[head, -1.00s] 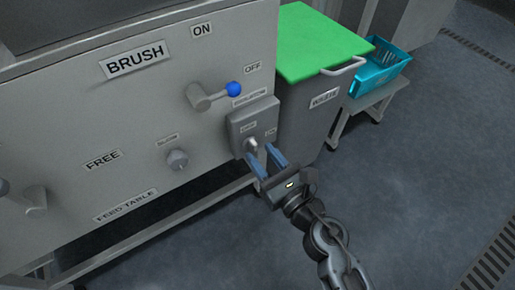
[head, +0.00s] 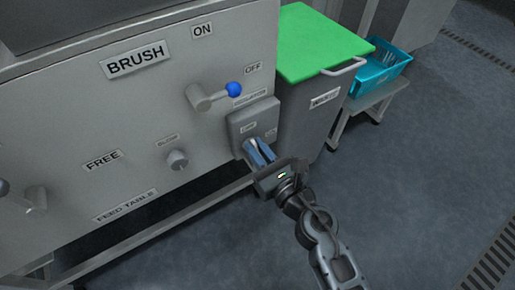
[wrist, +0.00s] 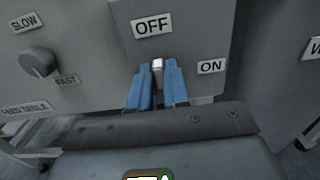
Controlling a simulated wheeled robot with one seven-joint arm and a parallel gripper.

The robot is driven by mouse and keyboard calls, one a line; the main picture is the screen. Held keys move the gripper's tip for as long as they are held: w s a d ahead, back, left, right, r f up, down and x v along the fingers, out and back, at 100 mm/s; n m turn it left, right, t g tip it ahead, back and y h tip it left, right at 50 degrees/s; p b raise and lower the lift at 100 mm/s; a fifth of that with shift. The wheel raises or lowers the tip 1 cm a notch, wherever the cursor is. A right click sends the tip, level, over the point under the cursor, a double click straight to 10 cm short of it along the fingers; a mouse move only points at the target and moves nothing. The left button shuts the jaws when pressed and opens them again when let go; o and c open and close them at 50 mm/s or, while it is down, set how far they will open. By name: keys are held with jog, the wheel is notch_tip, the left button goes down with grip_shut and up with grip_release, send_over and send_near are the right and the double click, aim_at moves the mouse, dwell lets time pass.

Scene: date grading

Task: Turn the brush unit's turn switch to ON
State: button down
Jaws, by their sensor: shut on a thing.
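The turn switch (wrist: 158,66) is a small pale metal handle on a grey box (head: 241,122) at the right end of the brush unit's front panel (head: 110,120). In the wrist view it stands upright, its top toward the OFF label (wrist: 153,27). The ON label (wrist: 212,67) is to its right. My gripper (head: 258,150) is shut on the handle, with a blue finger on each side. In the wrist view the gripper (wrist: 158,85) hides the handle's lower part.
A lever with a blue ball (head: 233,89) sticks out above the box, near another OFF label. A slow/fast knob (head: 177,159) is to the left. A grey bin with a green lid (head: 322,42) stands close on the right. Open floor lies at front right.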

dwell(0.4)
jog(key=shift+w+d+f+m+p, duration=0.2)
jog(key=shift+m+p, duration=1.1)
jog(key=shift+m, duration=1.7)
jog(key=shift+w+d+f+m+p, duration=0.1)
jog(key=shift+d+f+m+p, duration=0.15)
jog(key=shift+m+p, duration=1.9)
jog(key=shift+w+d+f+m+p, duration=0.15)
jog(key=shift+m+p, duration=0.3)
jog(key=shift+m, duration=3.4)
jog(key=shift+f, duration=0.1)
jog(key=c, duration=1.1)
grip_release()
jog(key=shift+s, duration=0.15)
jog(key=p+v, duration=0.1)
jog(key=v, duration=0.6)
jog(key=shift+s+d+p, duration=0.2)
jog(key=shift+s+p, duration=0.05)
jog(key=shift+p, duration=0.1)
